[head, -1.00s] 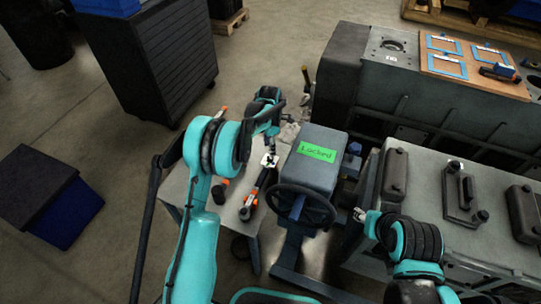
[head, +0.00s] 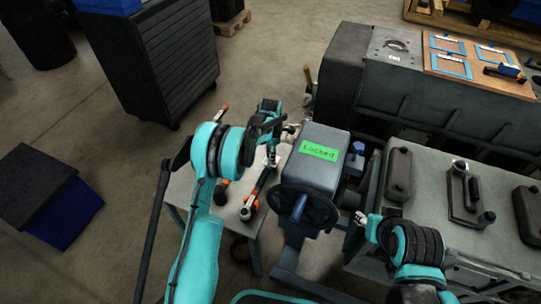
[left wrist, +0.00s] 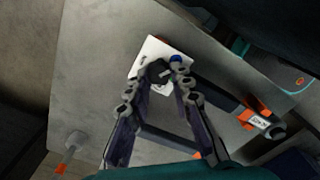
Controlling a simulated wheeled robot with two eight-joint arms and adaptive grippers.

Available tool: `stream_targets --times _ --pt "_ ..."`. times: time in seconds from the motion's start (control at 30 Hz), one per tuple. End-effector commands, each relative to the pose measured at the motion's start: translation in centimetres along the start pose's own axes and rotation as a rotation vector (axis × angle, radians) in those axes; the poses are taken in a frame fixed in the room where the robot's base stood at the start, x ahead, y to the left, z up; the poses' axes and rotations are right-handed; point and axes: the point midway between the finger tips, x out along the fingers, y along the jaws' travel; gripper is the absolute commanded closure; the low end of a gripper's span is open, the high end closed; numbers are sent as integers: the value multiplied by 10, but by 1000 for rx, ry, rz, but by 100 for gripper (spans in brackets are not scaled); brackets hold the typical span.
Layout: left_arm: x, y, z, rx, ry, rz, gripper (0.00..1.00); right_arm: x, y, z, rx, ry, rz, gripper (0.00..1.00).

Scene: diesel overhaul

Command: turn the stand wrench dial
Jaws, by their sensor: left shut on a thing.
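A dark round dial (left wrist: 159,71) sits on a small white plate (left wrist: 150,50) with a blue knob beside it. My left gripper (left wrist: 161,72) has its fingertips on both sides of the dial, shut on it. In the head view my left gripper (head: 271,152) points down over the small grey table (head: 236,222), and the dial is mostly hidden. A black torque wrench (head: 259,190) with orange parts lies on the table near it; it also shows in the left wrist view (left wrist: 222,98). My right gripper (head: 366,219) is at the right, too small to judge.
A grey stand box with a green "Locked" label (head: 318,150) and a dark handwheel (head: 303,207) stands right of the table. A second tool (head: 222,186) lies at the table's left. Grey workbench (head: 455,235) with dark covers stands at the right.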

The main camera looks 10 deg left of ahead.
Motion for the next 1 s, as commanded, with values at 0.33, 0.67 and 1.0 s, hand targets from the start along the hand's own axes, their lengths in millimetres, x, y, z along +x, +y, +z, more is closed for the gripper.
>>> stream_targets --times 0.33,0.67,1.0 --pt "0 0 0 92 0 0 100 0 0 0 0 0 0 60" --pt "0 1 0 363 0 0 100 0 0 0 0 0 0 60" --pt "0 2 1 681 0 0 100 0 0 0 0 0 0 60"
